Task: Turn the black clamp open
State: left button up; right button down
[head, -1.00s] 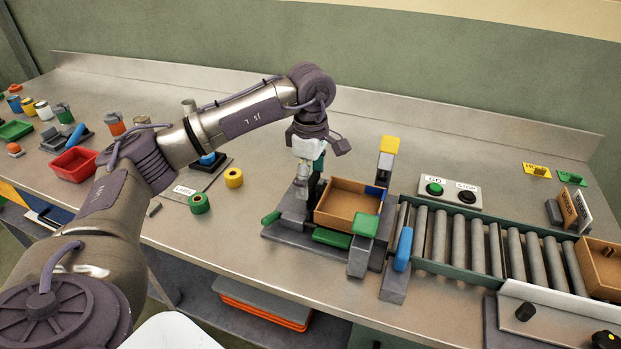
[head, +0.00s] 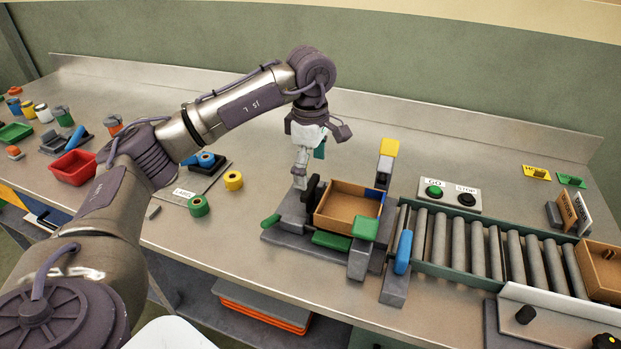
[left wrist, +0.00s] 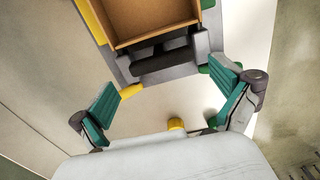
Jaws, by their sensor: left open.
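The black clamp (head: 311,192) stands at the left end of the brown box (head: 349,207) in the grey fixture. In the left wrist view the clamp (left wrist: 162,66) is a dark bar just beyond the box's near wall. My left gripper (head: 309,158) points down just above and behind the clamp, partly overlapping it in the head view. In the left wrist view its two teal fingers (left wrist: 168,103) are wide apart with nothing held between them. The clamp lies ahead of the fingertips there; I see no contact. My right gripper is not in view.
The fixture has green blocks (head: 331,240) and a yellow-topped post (head: 389,147). A roller conveyor (head: 466,245) with a blue-handled stop (head: 403,251) lies to the right. GO and STOP buttons (head: 451,195) stand behind it. Tape rolls (head: 199,205) lie to the left.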

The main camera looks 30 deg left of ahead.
aim_at(310, 185)
pick_arm(q)
notch_tip(310, 185, up, 9)
jog(key=shift+f, duration=0.15)
jog(key=shift+f, duration=0.1)
dwell(0.8)
